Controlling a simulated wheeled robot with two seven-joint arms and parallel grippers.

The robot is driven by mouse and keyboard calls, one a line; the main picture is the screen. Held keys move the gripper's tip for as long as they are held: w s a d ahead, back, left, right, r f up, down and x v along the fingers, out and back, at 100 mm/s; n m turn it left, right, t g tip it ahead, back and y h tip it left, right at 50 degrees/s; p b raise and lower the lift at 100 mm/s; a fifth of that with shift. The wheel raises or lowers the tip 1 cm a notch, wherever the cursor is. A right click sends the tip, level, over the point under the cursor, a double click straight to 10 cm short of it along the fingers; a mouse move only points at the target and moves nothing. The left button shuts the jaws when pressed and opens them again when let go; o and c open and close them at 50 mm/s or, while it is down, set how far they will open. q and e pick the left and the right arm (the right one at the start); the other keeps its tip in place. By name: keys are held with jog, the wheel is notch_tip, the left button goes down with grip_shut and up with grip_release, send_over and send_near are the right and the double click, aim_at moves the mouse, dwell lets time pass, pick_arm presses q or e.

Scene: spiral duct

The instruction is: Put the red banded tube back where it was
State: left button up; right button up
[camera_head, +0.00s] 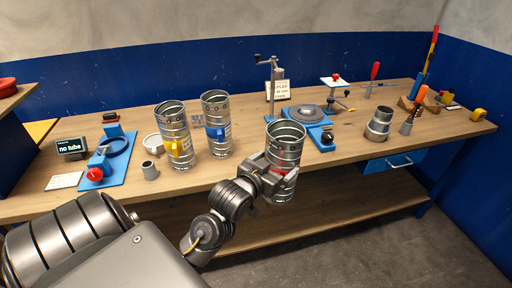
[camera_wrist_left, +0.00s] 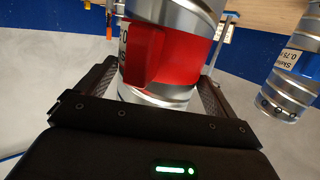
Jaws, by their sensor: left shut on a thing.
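The red banded tube (camera_head: 286,150) is an upright, open-topped spiral metal duct, held by my left gripper (camera_head: 277,177) at the front edge of the bench. The left wrist view shows its red band and red block (camera_wrist_left: 165,55) between the two fingers of the left gripper (camera_wrist_left: 160,100). The gripper is shut on the tube's lower part. A yellow-marked tube (camera_head: 174,130) and a blue-marked tube (camera_head: 216,125) stand upright on the bench to its left. The blue one also shows in the left wrist view (camera_wrist_left: 290,85). My right gripper is not in view.
A blue fixture with a round grey plate (camera_head: 297,112) and a crank post (camera_head: 274,85) stand behind the held tube. A short metal collar (camera_head: 379,124) stands to the right. A display (camera_head: 70,146) reading "no tube" and a blue ring stand (camera_head: 113,150) are at left.

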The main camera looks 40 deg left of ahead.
pick_arm(q)
jog(key=w+a+r+n+y+p, duration=0.1)
jog(key=a+r+y+p, duration=0.1)
jog(key=a+r, duration=0.5)
jog(key=w+a+r+n+y+p, duration=0.1)
jog(key=a+r, duration=0.3)
jog(key=a, duration=0.7)
jog(key=w+a+f+p, duration=0.1)
jog(key=w+a+f, duration=0.3)
jog(key=w+f, duration=0.9)
jog(key=shift+f, duration=0.3)
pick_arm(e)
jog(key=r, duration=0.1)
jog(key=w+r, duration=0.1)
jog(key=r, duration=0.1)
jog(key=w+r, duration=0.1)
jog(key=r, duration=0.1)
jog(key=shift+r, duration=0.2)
pick_arm(q)
jog(key=shift+f, duration=0.1)
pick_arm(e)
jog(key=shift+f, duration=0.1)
